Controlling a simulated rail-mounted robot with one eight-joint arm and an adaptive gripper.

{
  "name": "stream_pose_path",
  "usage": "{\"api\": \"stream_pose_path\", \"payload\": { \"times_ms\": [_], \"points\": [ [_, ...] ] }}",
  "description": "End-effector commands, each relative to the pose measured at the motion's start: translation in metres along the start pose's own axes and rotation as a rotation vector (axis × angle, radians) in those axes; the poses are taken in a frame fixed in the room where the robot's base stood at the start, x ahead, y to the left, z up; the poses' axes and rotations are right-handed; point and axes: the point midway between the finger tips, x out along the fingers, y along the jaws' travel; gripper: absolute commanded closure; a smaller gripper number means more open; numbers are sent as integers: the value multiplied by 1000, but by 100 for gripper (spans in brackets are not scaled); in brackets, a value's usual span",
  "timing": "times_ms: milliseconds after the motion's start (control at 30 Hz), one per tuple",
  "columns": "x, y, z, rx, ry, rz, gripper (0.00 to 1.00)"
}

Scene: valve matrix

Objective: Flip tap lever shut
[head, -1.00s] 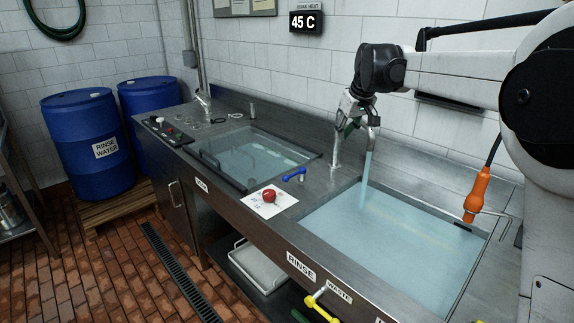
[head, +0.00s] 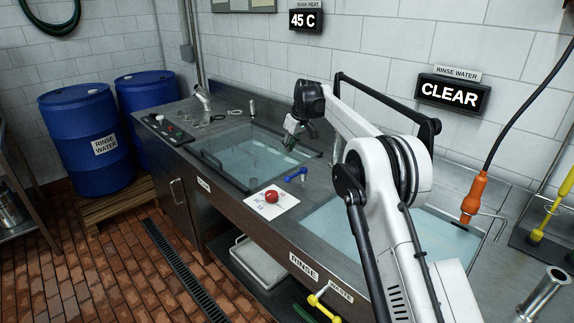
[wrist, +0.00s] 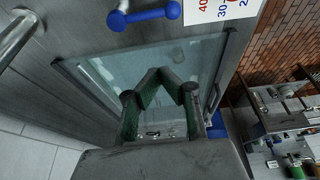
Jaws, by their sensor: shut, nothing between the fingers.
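A blue lever-like handle (head: 296,174) lies on the steel counter between the two basins. It also shows at the top of the wrist view (wrist: 150,14). A bare metal pipe (wrist: 18,38) is at the upper left of the wrist view, perhaps part of the rinse tap. In the head view my arm covers where the rinse tap stood, so its lever and any flow are hidden. My green-fingered gripper (head: 290,140) is shut and empty, above the right back part of the soak basin (head: 232,158). In the wrist view the fingers (wrist: 168,72) meet, apart from the blue handle.
The rinse basin (head: 335,215) of pale blue water is partly behind my arm. A white card with a red knob (head: 271,197) lies at the counter's front. An orange probe (head: 473,197) hangs at right.

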Motion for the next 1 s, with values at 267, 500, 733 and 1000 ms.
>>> {"api": "stream_pose_path", "payload": {
  "times_ms": [267,500,733,1000],
  "points": [
    [34,0,0,-1,0,0,100],
    [72,0,0,0,0,0,100],
    [97,0,0,0,0,0,100],
    [96,1,16,1,0,0,100]
  ]
}}
